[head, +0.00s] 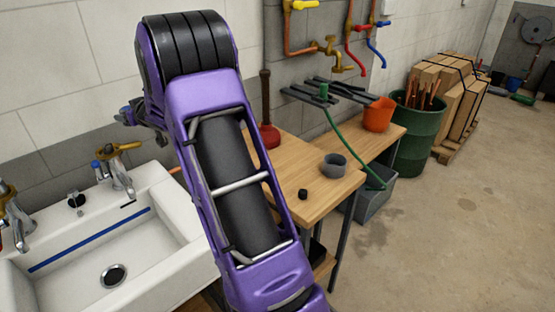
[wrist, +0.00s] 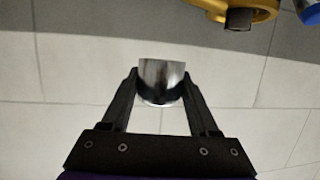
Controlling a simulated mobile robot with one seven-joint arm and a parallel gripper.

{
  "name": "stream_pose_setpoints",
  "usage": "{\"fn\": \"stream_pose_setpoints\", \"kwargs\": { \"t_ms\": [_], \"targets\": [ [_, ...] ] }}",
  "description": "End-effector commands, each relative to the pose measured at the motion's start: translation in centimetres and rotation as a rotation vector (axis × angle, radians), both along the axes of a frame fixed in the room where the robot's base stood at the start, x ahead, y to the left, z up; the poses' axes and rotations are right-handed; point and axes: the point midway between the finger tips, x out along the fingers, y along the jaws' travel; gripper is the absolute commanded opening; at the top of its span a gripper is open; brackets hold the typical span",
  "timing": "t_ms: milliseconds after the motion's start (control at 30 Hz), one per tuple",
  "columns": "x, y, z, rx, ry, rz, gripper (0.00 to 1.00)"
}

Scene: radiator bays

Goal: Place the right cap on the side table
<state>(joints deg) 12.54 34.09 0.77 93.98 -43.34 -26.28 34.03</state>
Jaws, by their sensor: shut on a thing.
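In the wrist view my gripper (wrist: 160,92) is shut on a shiny chrome cap (wrist: 161,76), held between the two black fingertips in front of the pale block wall. In the head view my purple arm rises across the middle; the gripper and the held cap cannot be made out clearly there. The wooden side table (head: 325,196) stands to the right of the white sink, partly hidden by my arm. A small black piece (head: 303,194) and a grey cup (head: 334,166) stand on it.
The white sink (head: 165,246) has a right tap (head: 120,174) and a left tap (head: 14,214). A red plunger (head: 269,135) stands at the table's back. Farther right are an orange bucket (head: 379,115) and a green barrel (head: 418,143). The table's front right shows bare wood.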

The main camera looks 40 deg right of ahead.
Motion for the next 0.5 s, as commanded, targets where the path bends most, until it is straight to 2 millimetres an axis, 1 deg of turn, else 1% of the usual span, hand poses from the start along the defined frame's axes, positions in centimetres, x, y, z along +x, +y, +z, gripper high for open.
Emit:
{"fn": "stream_pose_setpoints", "kwargs": {
  "t_ms": [33, 267, 367, 400, 467, 500],
  "targets": [
    [-0.3, -1.3, -0.7, 0.000, 0.002, -0.045, 0.03],
    [-2.4, -8.4, -3.1, -0.001, 0.002, -0.274, 0.03],
    [-3.8, -11.7, -4.2, -0.001, 0.002, -0.381, 0.03],
    [-4.5, -13.0, -4.6, -0.002, 0.002, -0.426, 0.03],
    [-5.6, -14.9, -5.3, -0.002, 0.001, -0.495, 0.03],
    [-6.4, -16.3, -5.8, -0.002, 0.001, -0.543, 0.03]
  ]
}}
